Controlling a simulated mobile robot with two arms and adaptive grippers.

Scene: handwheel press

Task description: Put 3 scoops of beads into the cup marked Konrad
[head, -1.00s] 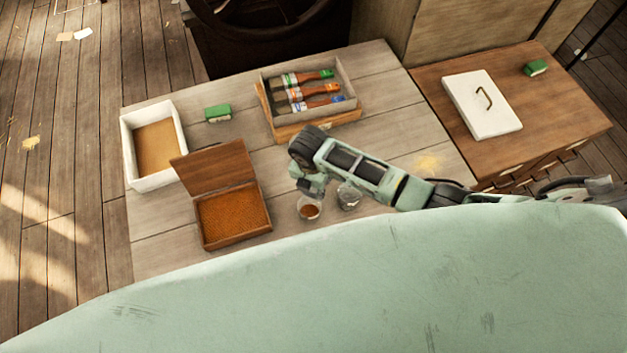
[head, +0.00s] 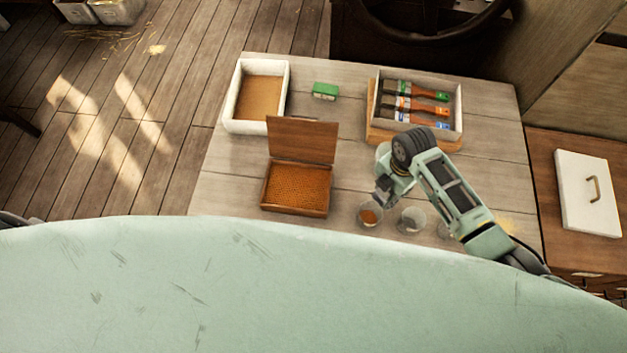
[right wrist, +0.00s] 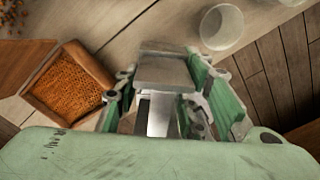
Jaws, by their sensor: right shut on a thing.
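A wooden box of orange-brown beads (head: 295,190) stands with its lid raised; it also shows in the right wrist view (right wrist: 72,84). Right of it, a clear cup (head: 370,217) has brown beads in its bottom. An empty-looking clear cup (head: 411,220) stands beside it, and another (head: 445,231) is partly hidden by my right arm. No name is readable on any cup. My right gripper (head: 380,190) is just above and behind the bead-holding cup. In the right wrist view it is shut on a grey metal scoop (right wrist: 165,72). My left gripper is not in view.
A white-walled tray (head: 287,85), a green block (head: 326,91) and a box of brushes (head: 457,105) stand along the table's back. A white lid-like panel (head: 578,190) lies on the cabinet at right. Orange bits (right wrist: 15,15) show in the wrist view.

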